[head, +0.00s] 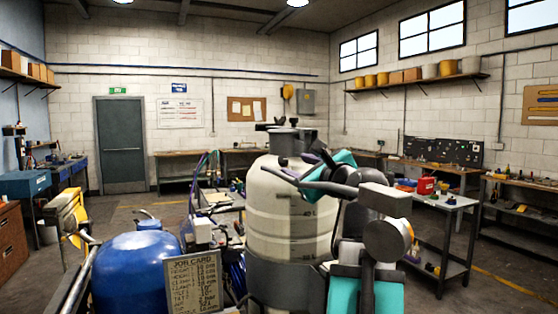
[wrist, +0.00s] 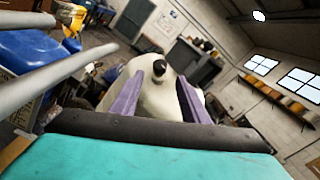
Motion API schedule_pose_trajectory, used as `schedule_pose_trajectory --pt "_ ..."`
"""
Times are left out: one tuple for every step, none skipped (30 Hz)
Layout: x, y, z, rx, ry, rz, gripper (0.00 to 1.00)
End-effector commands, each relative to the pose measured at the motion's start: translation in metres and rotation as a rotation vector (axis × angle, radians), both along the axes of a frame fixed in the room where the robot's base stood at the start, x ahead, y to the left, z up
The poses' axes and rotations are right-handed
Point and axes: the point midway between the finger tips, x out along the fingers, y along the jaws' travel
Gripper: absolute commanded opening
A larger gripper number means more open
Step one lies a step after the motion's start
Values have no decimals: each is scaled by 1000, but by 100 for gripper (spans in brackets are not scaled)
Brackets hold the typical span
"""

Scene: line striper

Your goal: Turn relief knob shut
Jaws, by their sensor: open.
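A cream tank (head: 290,210) with litre marks and a dark lid (head: 292,140) stands in the middle of the head view. A small dark knob (head: 283,162) shows on its shoulder. In the wrist view a black knob (wrist: 157,54) stands on the cream tank (wrist: 135,72), just beyond my fingertips; I cannot tell for sure that it is the relief knob. My gripper (head: 303,162) is in front of the tank's upper part, its purple fingers apart and empty. The wrist view shows both fingers of my gripper (wrist: 171,76) open, with a gap before the knob.
A blue tank (head: 132,272) and a job card (head: 193,285) are at the front left. A grey cart (head: 448,203) with tools stands at the right. Workbenches line the walls, and a grey door (head: 121,145) is at the back left. Some floor is clear at the left.

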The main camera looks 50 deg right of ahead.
Motion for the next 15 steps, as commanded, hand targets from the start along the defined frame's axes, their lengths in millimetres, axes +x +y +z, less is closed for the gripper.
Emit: schedule_pose_trajectory --pt "3 -1 1 0 0 1 41" --pt "5 -2 1 0 1 2 41" --pt "8 -3 1 0 1 2 41" --pt "10 -4 1 0 0 1 41" --pt "13 -6 2 0 0 1 41" --pt "17 -7 2 1 0 1 41" --pt "20 -8 2 1 1 2 41" --pt "24 -9 2 2 1 3 41" --pt "29 -12 2 2 1 3 41" --pt "32 -14 2 1 0 1 41" --pt "36 -15 3 1 0 1 41" --pt "41 -17 2 2 1 1 41" --pt "45 -19 2 2 1 1 41" --pt "49 -20 2 2 1 1 41" --pt "54 -23 2 1 0 1 41"
